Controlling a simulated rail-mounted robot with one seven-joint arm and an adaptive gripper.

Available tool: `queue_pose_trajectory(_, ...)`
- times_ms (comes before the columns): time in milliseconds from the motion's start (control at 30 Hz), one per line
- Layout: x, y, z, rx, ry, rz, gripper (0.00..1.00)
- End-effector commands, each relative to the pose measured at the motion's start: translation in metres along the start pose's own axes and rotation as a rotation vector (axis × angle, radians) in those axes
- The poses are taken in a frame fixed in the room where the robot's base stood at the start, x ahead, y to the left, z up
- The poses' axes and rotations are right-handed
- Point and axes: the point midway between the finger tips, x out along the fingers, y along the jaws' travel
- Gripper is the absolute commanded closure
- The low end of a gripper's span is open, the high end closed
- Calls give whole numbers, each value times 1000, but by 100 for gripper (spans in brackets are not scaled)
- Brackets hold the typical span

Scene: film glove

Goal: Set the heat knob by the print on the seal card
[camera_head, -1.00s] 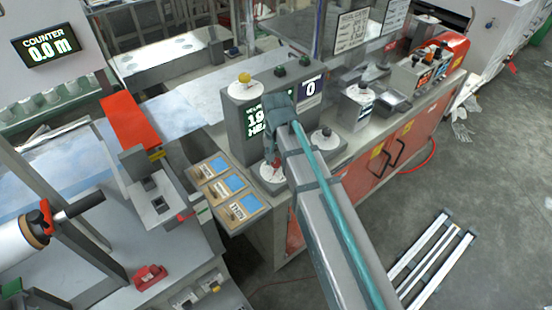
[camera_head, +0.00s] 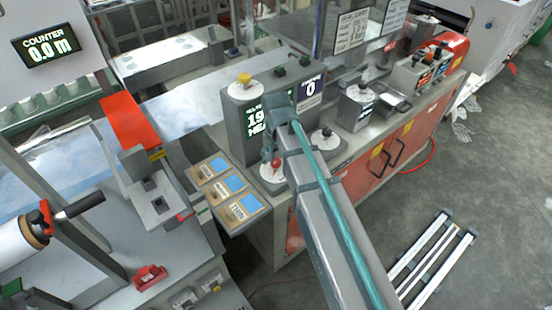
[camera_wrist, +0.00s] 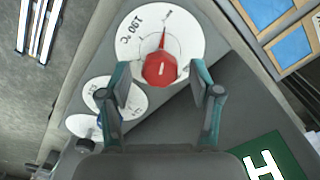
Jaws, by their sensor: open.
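The red heat knob (camera_wrist: 160,69) sits on a white round dial (camera_wrist: 135,38) printed "190 °C" in the wrist view. Its thin red pointer points up, slightly right, toward a mark near the dial's rim. My gripper (camera_wrist: 161,76) is open, with one finger on each side of the knob; I cannot tell whether they touch it. In the head view the dial (camera_head: 267,176) is partly covered by my arm.
A grey console box (camera_head: 236,122) with a green display, partly hidden by my arm, stands just behind the dial. Other white dials (camera_wrist: 128,103) are close by. A yellow knob (camera_head: 245,78) tops the box. The card ledge borders the dial's left side.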

Motion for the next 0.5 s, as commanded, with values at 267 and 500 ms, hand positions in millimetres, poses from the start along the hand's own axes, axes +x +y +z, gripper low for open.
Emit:
queue_pose_trajectory(267, -21, 0, -1, 0, 2, -1, 36)
queue_pose_trajectory(500, -64, -1, -1, 0, 3, -1, 36)
